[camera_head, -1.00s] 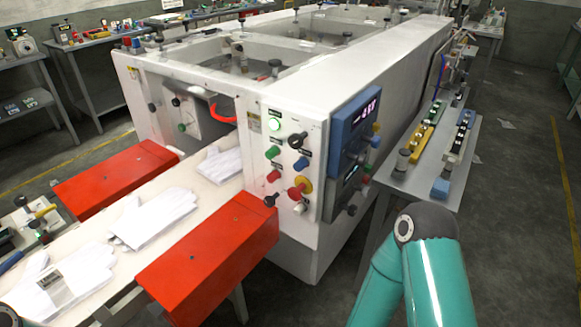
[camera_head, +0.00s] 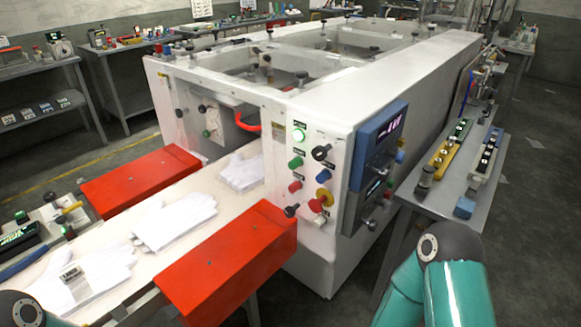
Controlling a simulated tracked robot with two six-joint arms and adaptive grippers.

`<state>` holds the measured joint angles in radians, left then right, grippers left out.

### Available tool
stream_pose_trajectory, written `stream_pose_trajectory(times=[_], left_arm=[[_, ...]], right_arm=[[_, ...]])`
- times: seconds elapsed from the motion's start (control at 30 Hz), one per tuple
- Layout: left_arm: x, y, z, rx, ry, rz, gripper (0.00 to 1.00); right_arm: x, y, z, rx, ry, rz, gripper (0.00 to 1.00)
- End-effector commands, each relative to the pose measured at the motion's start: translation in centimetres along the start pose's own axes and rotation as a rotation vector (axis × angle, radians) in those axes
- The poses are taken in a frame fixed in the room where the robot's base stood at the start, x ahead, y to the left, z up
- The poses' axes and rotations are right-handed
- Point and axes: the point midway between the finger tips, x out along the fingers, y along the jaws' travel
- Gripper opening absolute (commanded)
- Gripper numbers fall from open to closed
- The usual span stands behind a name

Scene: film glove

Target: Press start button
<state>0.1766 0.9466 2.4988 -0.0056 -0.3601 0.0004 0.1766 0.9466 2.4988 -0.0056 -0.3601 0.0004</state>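The labels are too small to read, so I cannot tell which is the start button. Neither of my grippers is in view. Only teal and dark links of my arms show, at the bottom right and bottom left, apart from the panel.
White gloves (camera_head: 172,224) lie on the pale conveyor (camera_head: 132,274) between two red covers (camera_head: 228,262). A blue display unit (camera_head: 374,150) is on the machine's side. A grey table (camera_head: 476,200) with parts stands at right.

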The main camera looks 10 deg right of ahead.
Motion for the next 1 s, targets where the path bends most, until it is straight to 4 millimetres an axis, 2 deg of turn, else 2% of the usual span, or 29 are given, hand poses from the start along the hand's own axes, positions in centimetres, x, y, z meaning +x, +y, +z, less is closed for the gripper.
stream_pose_trajectory(times=[0.03, 0.23, 1.0], left_arm=[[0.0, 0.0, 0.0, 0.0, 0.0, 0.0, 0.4], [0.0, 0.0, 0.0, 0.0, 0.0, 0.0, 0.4], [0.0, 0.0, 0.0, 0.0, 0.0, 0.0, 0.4]], right_arm=[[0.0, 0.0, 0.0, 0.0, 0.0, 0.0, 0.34], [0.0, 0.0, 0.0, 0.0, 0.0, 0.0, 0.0], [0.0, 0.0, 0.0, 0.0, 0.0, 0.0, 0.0]])
